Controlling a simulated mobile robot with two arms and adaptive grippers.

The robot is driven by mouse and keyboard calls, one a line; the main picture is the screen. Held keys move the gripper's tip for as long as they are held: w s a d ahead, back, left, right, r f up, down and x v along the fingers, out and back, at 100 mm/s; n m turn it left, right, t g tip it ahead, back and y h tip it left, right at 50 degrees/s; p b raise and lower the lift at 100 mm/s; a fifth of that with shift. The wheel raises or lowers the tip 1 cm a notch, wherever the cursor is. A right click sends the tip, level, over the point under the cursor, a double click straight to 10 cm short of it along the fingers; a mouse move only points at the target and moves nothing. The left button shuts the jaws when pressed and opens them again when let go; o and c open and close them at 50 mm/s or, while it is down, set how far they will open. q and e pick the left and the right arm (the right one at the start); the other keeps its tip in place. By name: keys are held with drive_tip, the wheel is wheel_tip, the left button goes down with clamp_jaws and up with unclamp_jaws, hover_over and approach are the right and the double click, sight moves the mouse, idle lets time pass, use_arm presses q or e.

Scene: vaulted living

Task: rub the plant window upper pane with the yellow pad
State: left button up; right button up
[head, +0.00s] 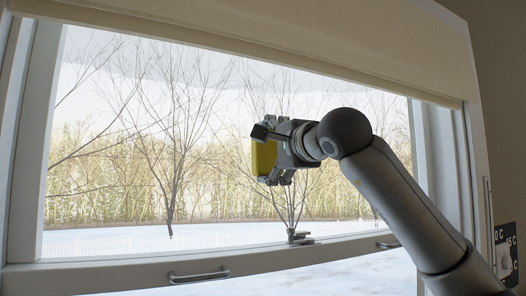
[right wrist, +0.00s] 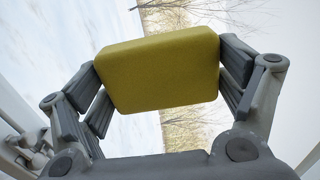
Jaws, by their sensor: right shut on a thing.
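The window's upper pane (head: 120,150) fills most of the head view, with bare trees and snow behind the glass. My right gripper (head: 268,152) is in front of the middle of the pane. It is shut on the yellow pad (head: 264,157), which faces the glass. In the right wrist view the pad (right wrist: 158,70) sits between both fingers. I cannot tell whether the pad touches the glass. My left gripper is not in view.
A pale blind (head: 270,28) covers the top of the window. A rail with a latch (head: 300,237) and two handles (head: 199,275) runs below the pane. A frame post (head: 38,140) stands at the left. A dark panel with lettering (head: 506,255) is at the lower right.

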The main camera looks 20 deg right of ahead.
sight(223, 153)
drive_tip(key=shift+w+d, duration=0.1)
drive_tip(key=shift+d, duration=1.4)
drive_tip(key=shift+s+a, duration=0.2)
drive_tip(key=shift+a, duration=6)
drive_tip(key=shift+f, duration=0.1)
drive_tip(key=shift+s+d, duration=0.1)
drive_tip(key=shift+s, duration=0.2)
drive_tip(key=shift+s+f+b, duration=0.15)
drive_tip(key=shift+s+b, duration=0.5)
drive_tip(key=shift+s, duration=0.15)
drive_tip(key=shift+s+d+b, duration=0.1)
drive_tip(key=shift+s+b, duration=0.55)
drive_tip(key=shift+s, duration=1.25)
drive_tip(key=shift+s, duration=0.1)
